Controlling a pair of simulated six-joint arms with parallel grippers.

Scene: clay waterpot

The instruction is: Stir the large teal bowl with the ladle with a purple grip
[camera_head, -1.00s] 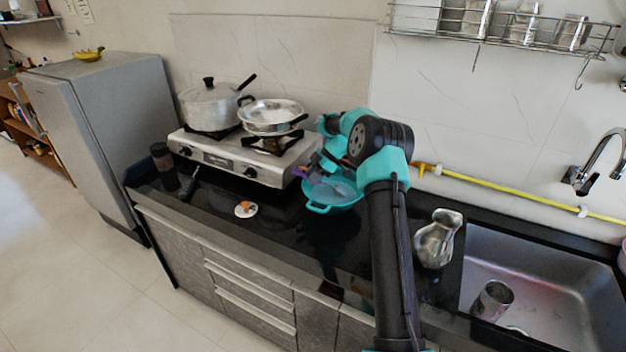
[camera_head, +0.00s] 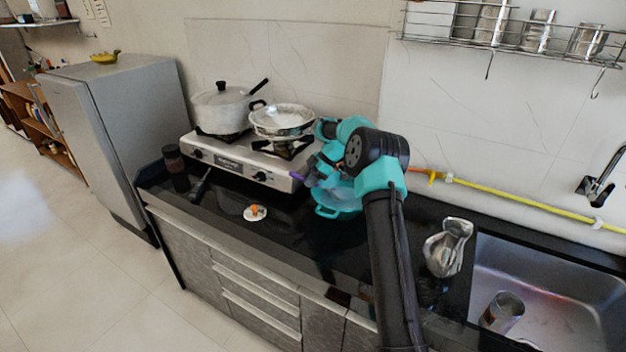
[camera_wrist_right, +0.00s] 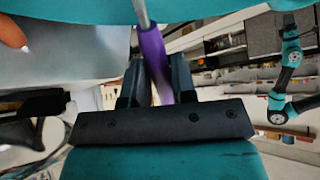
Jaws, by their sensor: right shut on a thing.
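The large teal bowl (camera_head: 336,199) sits on the black counter, right of the stove. Its handle faces the front, and my right arm covers its right and back parts. In the right wrist view the bowl's teal side (camera_wrist_right: 200,10) spans the top edge. My right gripper (camera_head: 316,174) is over the bowl's left side. It is shut on the purple grip (camera_wrist_right: 153,60) of the ladle, whose thin metal shaft (camera_wrist_right: 142,14) runs up past the bowl's edge. The purple grip (camera_head: 297,176) also shows in the head view. The ladle's head cannot be made out. My left gripper is not seen.
The stove (camera_head: 240,160) carries a lidded pot (camera_head: 222,108) and a metal pan (camera_head: 281,119). A small white dish (camera_head: 255,213) lies left of the bowl. A metal jug (camera_head: 447,248) stands right of my arm, beside the sink (camera_head: 550,285). The counter's front middle is free.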

